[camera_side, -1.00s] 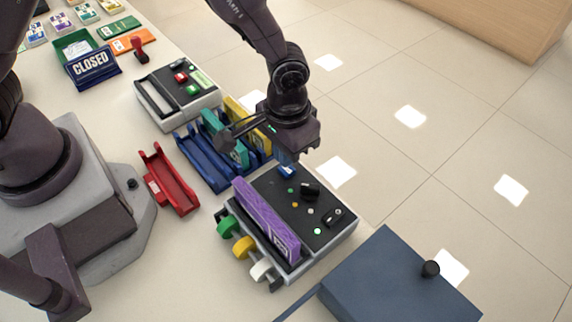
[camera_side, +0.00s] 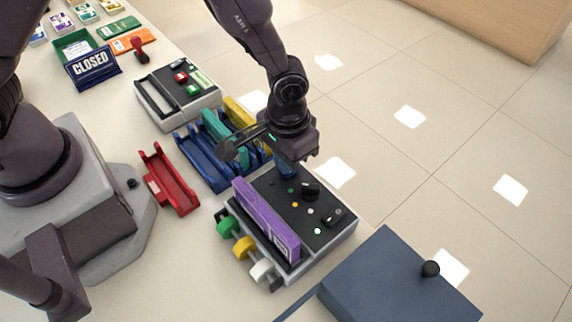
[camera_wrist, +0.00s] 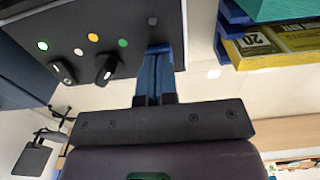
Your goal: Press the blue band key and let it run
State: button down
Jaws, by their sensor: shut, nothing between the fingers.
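The machine (camera_side: 330,221) has a black top panel with small coloured lights and two black controls. A purple-banded bundle (camera_side: 266,220) stands upright in its front slot. My gripper (camera_side: 285,175) is shut and empty, pointing down at the panel's far left corner. In the wrist view my blue fingers (camera_wrist: 156,65) lie together, with their tips at the blue key (camera_wrist: 158,47). The fingers hide most of the key. I cannot tell whether it is pushed down.
Green, yellow and white knobs (camera_side: 243,247) stick out of the machine's front. Blue racks (camera_side: 205,165) with teal and yellow bundles stand to the left, beside an empty red rack (camera_side: 170,182). A dark blue box (camera_side: 395,283) stands at the front right.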

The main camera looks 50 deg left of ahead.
jog(key=shift+f, duration=0.35)
notch_tip(320, 180, up, 9)
dwell(1.2)
jog(key=s+a+r+t, duration=0.2)
jog(key=s+a+r, duration=0.5)
jog(key=r, duration=0.3)
jog(key=s+a+r+t, duration=0.3)
jog(key=s+a+r, duration=0.3)
jog(key=a+r, duration=0.3)
jog(key=shift+s+a+r+t, duration=0.25)
jog(key=shift+s+r+t, duration=0.1)
jog(key=shift+r, duration=0.35)
